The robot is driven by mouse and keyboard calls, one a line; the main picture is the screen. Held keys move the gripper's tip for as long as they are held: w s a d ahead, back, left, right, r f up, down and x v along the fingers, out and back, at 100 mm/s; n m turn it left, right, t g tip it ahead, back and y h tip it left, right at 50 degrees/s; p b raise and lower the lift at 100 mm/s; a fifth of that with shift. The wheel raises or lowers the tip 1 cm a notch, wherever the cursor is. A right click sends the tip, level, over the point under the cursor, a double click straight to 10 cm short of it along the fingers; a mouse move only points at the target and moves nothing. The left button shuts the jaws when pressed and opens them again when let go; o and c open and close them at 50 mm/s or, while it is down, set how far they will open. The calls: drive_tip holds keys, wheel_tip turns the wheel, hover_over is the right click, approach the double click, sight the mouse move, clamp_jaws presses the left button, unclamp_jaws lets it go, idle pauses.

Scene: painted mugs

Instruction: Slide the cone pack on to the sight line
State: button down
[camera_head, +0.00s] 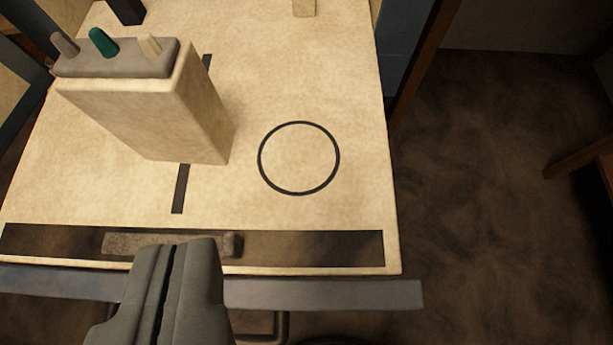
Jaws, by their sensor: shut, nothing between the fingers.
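The cone pack (115,60) is a grey slab with three short cones, one grey-brown, one green and one cream. It sits on top of a tall pale block (150,115) at the upper left; I cannot tell whether slab and block are one piece. A thin dark line (180,188), which looks like the sight line, shows in front of the block and again behind it; the block hides its middle. My gripper (187,243) is at the bottom of the view, shut and empty, apart from the block.
A black ring (338,158) is marked on the pale tabletop (345,90), right of the block. A dark band (320,248) crosses the front edge, with a grey bar (125,243) on it, partly hidden by my gripper. The tabletop's right side is clear; dark floor (490,200) lies beyond.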

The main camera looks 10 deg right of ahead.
drive_tip(key=w+d+f+m+g+y, duration=0.1)
drive_tip(key=w+d+f+y, duration=0.2)
drive_tip(key=f, duration=0.3)
drive_tip(key=w+d+f+m+g+y, duration=0.1)
drive_tip(key=w+d+f+y, duration=0.3)
drive_tip(key=w+d+f, duration=0.1)
drive_tip(key=w+d+f+m+g+y, duration=0.1)
drive_tip(key=w+d+f+y, duration=0.3)
drive_tip(key=f, duration=0.2)
drive_tip(key=shift+f+g, duration=0.3)
drive_tip(key=shift+g, duration=0.1)
drive_tip(key=w+d+f+m+t+y, duration=0.2)
drive_tip(key=d+f+t+y, duration=0.15)
drive_tip(key=d, duration=0.55)
drive_tip(key=x, duration=1.3)
drive_tip(key=r+x, duration=0.1)
drive_tip(key=x, duration=0.6)
drive_tip(key=shift+d, duration=0.1)
drive_tip(key=shift+s+a, duration=0.7)
drive_tip(key=shift+a, duration=0.2)
drive_tip(key=shift+s+a, duration=0.55)
drive_tip(key=shift+a, duration=0.1)
